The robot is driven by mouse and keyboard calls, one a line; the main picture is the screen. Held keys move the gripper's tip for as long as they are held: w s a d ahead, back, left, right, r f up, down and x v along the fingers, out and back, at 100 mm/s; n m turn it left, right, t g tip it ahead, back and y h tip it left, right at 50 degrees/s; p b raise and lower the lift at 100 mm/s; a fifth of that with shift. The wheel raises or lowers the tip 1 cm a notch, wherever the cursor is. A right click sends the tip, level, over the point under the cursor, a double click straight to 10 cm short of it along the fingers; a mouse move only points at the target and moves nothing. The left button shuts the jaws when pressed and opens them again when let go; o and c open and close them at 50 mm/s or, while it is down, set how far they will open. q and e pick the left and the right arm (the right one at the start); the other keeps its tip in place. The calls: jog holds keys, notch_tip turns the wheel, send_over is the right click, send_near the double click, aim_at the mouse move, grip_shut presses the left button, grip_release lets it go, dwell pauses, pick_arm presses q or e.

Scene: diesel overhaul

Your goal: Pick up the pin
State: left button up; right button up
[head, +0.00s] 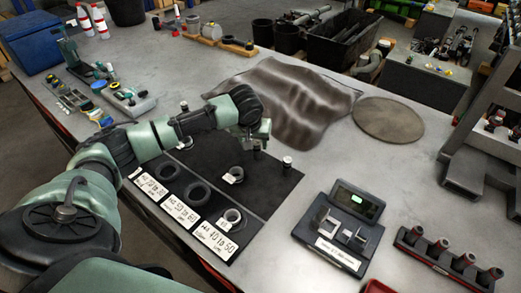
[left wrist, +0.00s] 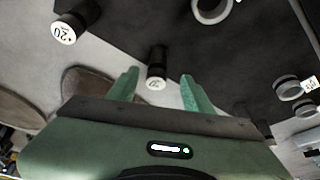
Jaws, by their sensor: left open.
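My left gripper (head: 257,143) is over the black mat on the workbench, with its fingers pointing down. In the left wrist view its two green fingers (left wrist: 158,92) are open and apart. A dark pin (left wrist: 156,68) with a pale labelled end shows between and just beyond the fingertips; I cannot tell how far it sits between them. The gripper mostly hides that spot in the head view. A second dark pin (left wrist: 70,27), marked +20, stands to its left in the wrist view; a pin with a bright top (head: 287,163) stands at the mat's right edge. My right gripper is out of view.
A gauge device (head: 345,225) stands front right. A crumpled dark cloth (head: 290,95) and a round disc (head: 388,121) lie behind. Bare bench lies right of the mat.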

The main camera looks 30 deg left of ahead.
aim_at(256, 144)
pick_arm(q)
jog(key=shift+p+x, duration=0.55)
jog(key=shift+x, duration=0.6)
jog(key=shift+w+a+f+p, duration=0.15)
jog(key=shift+w+f, duration=0.25)
jog(key=shift+f, duration=0.2)
jog(key=shift+w+d+f+p, duration=0.15)
jog(key=shift+w+f, duration=0.25)
jog(key=shift+f, duration=0.2)
jog(key=shift+w+a+f, duration=0.15)
jog(key=shift+a+f, duration=0.05)
jog(key=shift+f, duration=0.35)
grip_shut()
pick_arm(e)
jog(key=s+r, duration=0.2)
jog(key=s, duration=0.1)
